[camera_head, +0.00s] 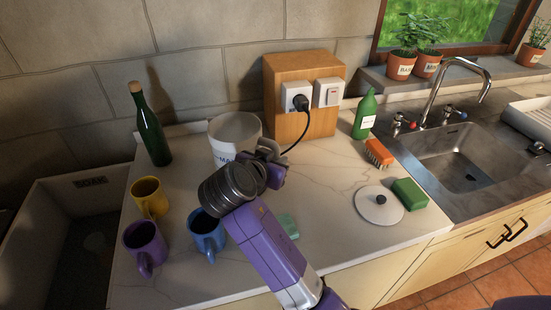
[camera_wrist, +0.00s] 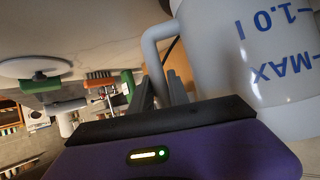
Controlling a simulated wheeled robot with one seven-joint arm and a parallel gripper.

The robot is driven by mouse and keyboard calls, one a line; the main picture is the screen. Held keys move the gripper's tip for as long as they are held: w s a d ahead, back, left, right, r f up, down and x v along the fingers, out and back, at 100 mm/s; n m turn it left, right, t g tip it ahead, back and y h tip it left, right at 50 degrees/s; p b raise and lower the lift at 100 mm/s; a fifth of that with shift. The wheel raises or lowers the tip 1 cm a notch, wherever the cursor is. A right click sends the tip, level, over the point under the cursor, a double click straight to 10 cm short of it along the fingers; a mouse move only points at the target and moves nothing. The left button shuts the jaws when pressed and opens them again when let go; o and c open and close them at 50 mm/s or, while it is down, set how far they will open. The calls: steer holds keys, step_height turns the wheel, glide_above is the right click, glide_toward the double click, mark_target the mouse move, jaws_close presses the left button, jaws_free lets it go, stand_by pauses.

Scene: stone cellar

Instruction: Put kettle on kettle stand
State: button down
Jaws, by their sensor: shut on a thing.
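The kettle (camera_head: 235,128) is a pale, open-topped jug with blue MAX lettering, at the back of the counter. In the wrist view the kettle (camera_wrist: 255,50) fills the right side, with its grey handle (camera_wrist: 152,48) running down between my fingers. My gripper (camera_head: 272,160) is at the kettle's right side; in the wrist view my gripper (camera_wrist: 162,95) is shut on the handle. Whether the kettle touches the counter is hidden by my arm.
A black cord runs from the wall socket (camera_head: 296,97) down behind my gripper. A green bottle (camera_head: 152,130), yellow mug (camera_head: 150,196), purple mug (camera_head: 145,246) and blue mug (camera_head: 206,233) stand left. A brush (camera_head: 378,153), green sponge (camera_head: 409,193) and sink (camera_head: 465,160) are right.

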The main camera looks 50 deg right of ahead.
steer(key=c, duration=1.3)
jaws_free()
steer(key=shift+o, duration=0.2)
steer(key=shift+r, duration=0.15)
steer(key=b+v, duration=0.1)
steer(key=v, duration=1.1)
